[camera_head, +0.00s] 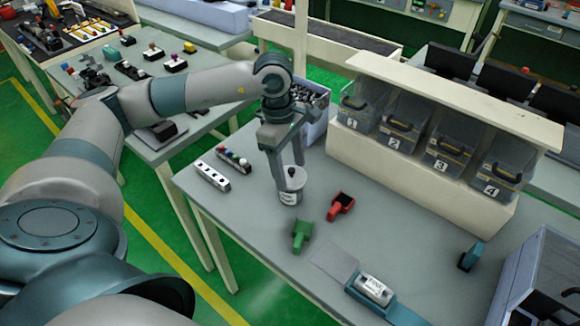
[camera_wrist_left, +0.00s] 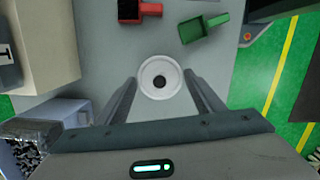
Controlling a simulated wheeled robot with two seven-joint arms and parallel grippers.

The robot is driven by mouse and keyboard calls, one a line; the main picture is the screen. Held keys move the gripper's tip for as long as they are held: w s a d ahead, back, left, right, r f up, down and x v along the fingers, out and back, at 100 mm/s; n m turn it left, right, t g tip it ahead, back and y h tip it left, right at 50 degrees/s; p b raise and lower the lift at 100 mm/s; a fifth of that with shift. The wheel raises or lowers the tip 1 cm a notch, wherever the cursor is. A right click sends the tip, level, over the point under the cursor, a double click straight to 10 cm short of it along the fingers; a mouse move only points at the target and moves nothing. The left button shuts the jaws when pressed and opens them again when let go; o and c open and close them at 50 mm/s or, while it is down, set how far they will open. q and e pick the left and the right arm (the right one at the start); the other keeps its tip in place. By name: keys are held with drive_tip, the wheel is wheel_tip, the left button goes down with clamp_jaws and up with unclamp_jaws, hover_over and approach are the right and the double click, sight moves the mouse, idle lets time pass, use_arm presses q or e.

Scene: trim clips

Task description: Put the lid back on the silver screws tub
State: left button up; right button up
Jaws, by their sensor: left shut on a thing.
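A white tub with a printed label (camera_head: 289,198) stands upright on the table directly under the lid. The label is too small to read. The lid appears level and at the tub's mouth; I cannot tell whether it is fully seated. My right gripper is out of view.
A green scoop (camera_head: 302,236) and a red scoop (camera_head: 341,205) lie near the tub. A white strip (camera_head: 212,176) lies to the left. A bin of dark parts (camera_head: 316,120) stands behind. Numbered clear bins (camera_head: 400,120) fill a shelf. A teal device (camera_head: 372,289) lies at the front.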

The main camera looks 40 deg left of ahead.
use_arm(q)
drive_tip(key=o, duration=1.5)
drive_tip(key=shift+r, duration=0.15)
drive_tip(key=shift+r+p, duration=1.3)
drive_tip(key=shift+r, duration=2.1)
drive_tip(key=shift+c, duration=0.2)
clamp_jaws()
drive_tip(key=shift+f+b, duration=1.45)
